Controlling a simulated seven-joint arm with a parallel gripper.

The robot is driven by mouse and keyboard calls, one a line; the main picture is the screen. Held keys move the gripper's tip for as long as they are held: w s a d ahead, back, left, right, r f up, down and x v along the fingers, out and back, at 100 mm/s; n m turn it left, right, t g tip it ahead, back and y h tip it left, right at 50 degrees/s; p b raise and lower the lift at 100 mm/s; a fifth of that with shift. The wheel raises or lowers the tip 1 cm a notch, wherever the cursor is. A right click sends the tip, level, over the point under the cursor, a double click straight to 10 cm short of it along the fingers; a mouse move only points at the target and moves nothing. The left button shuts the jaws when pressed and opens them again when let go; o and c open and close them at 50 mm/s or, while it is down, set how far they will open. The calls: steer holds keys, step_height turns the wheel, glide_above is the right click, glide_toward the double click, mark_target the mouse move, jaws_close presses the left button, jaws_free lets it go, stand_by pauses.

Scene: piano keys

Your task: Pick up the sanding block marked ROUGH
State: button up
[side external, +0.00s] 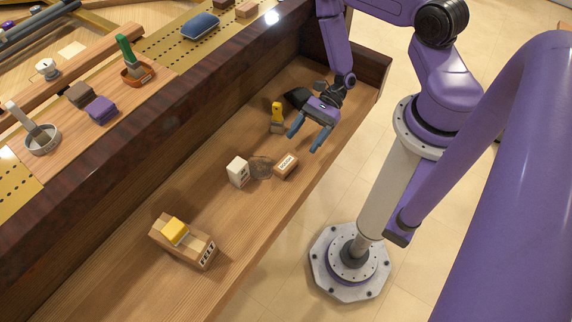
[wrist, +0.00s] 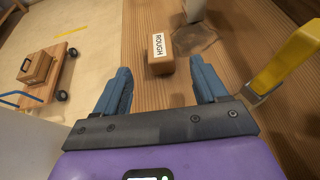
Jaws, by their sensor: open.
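The sanding block marked ROUGH (wrist: 160,55) is a small brown block with a white label. It lies on the wooden shelf, and the label reads clearly in the wrist view. In the side view the block (side external: 286,166) sits below and left of my gripper (side external: 306,136). My gripper is open and empty, with its blue fingers spread above the shelf.
A box marked FELT with a yellow block (side external: 175,230) stands farther left. The dark wall (side external: 130,165) borders the shelf.

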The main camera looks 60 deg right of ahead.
mark_target(289, 159)
steer(key=x, duration=0.9)
steer(key=shift+a+f, duration=0.1)
steer(key=shift+a, duration=0.25)
steer(key=shift+c, duration=0.3)
steer(key=c, duration=1)
